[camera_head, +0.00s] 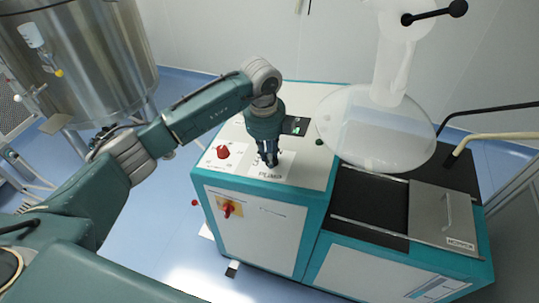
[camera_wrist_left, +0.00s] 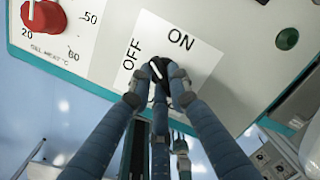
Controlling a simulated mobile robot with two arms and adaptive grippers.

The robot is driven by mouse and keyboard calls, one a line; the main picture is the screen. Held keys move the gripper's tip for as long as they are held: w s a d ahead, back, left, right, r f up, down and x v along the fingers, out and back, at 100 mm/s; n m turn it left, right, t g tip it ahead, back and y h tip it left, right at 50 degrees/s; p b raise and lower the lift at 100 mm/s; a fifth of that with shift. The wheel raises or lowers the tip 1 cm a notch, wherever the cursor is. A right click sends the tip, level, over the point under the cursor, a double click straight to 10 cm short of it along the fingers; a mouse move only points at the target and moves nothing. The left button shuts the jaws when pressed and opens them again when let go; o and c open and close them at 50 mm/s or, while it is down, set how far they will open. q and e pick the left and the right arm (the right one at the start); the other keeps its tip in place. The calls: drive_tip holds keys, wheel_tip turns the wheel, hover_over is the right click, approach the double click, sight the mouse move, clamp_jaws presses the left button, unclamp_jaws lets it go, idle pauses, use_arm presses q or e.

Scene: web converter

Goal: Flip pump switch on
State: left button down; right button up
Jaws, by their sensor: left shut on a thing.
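The pump switch is a small black rotary knob (camera_wrist_left: 158,69) with a white pointer line, on a white label (camera_wrist_left: 198,62) marked ON and OFF. Its pointer leans up and slightly left, between the two words. My left gripper (camera_head: 268,160) reaches down onto the panel just above the PUMP lettering. In the left wrist view its fingers (camera_wrist_left: 155,84) are closed around the knob from both sides. In the head view the fingers largely hide the knob. My right gripper is in neither view.
A red heat dial (camera_head: 223,152) lies left of the switch. A red-yellow rotary switch (camera_head: 229,209) is on the cabinet front. A glass flask (camera_head: 378,130) stands close on the right. A steel tank (camera_head: 85,60) is at the back left.

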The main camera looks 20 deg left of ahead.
use_arm(q)
drive_tip(key=shift+m+b, duration=0.3)
drive_tip(key=shift+b, duration=0.15)
drive_tip(key=shift+a+f+m+b, duration=0.1)
drive_tip(key=shift+f+m+b, duration=0.05)
drive_tip(key=shift+m+b, duration=0.55)
drive_tip(key=m+b, duration=0.4)
drive_tip(key=shift+w+a+t+h, duration=0.1)
drive_tip(key=shift+w+t+h, duration=0.05)
drive_tip(key=shift+t+h, duration=0.15)
drive_tip(key=m+b, duration=0.2)
drive_tip(key=m, duration=0.1)
drive_tip(key=shift+b, duration=0.3)
drive_tip(key=shift+m+h+b, duration=0.3)
drive_tip(key=shift+m+b, duration=0.35)
drive_tip(key=shift+m, duration=0.45)
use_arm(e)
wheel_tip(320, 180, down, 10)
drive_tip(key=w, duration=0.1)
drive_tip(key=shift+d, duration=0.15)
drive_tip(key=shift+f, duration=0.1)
use_arm(q)
drive_tip(key=shift+r, duration=0.2)
drive_tip(key=c, duration=1.6)
unclamp_jaws()
drive_tip(key=shift+c, duration=0.2)
